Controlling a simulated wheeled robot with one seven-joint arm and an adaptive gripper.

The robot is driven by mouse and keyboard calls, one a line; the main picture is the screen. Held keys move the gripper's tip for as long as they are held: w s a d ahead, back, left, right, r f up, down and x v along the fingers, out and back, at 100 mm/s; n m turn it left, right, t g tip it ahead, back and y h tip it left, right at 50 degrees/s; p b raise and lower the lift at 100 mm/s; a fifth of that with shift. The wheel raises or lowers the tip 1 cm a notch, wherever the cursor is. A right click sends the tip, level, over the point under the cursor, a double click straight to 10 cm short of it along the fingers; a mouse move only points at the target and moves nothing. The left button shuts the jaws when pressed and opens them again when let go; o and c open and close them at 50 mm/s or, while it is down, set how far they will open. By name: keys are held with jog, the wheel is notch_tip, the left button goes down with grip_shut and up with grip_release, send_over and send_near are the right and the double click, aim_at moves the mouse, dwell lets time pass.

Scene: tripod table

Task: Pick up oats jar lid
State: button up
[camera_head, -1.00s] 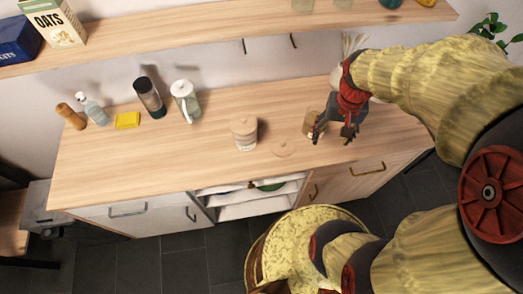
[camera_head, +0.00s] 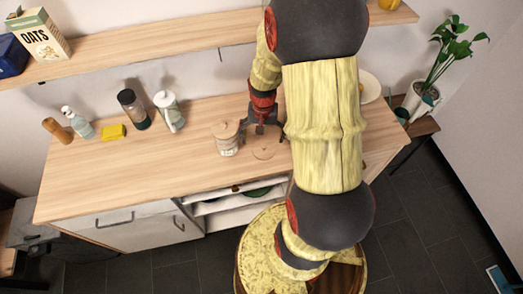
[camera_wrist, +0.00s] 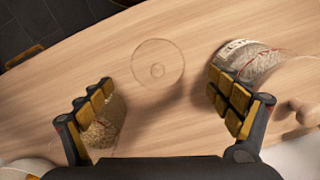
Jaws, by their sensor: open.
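A round, wood-coloured lid (camera_head: 265,148) with a small central knob lies flat on the counter. In the wrist view the lid (camera_wrist: 157,62) is ahead of and between my fingertips, untouched. My gripper (camera_head: 261,127) is open and empty, pointing down just behind the lid; both fingers show in the wrist view (camera_wrist: 160,84). A jar with a wooden lid (camera_head: 227,138) stands left of the lid; it shows at the right of the wrist view (camera_wrist: 246,62), partly behind a finger. Another jar with grainy contents (camera_wrist: 103,125) is partly hidden by the other finger.
The wooden counter (camera_head: 85,180) also holds a white-lidded jug (camera_head: 168,111), a dark bottle (camera_head: 133,109), a yellow sponge (camera_head: 113,132), a spray bottle (camera_head: 77,122) and a brown shaker (camera_head: 57,130). A shelf (camera_head: 150,45) with an oats box (camera_head: 38,37) runs above.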

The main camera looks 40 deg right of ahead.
aim_at(264, 146)
jog(key=f, duration=0.2)
jog(key=f+b, duration=0.1)
jog(key=f, duration=0.3)
jog(key=shift+d+f+b, duration=0.15)
jog(key=shift+d+b, duration=0.15)
jog(key=shift+d, duration=0.05)
jog(key=shift+c, duration=1)
jog(key=c, duration=0.9)
jog(key=shift+s+a, duration=0.1)
jog(key=shift+s, duration=0.05)
jog(key=c, duration=0.6)
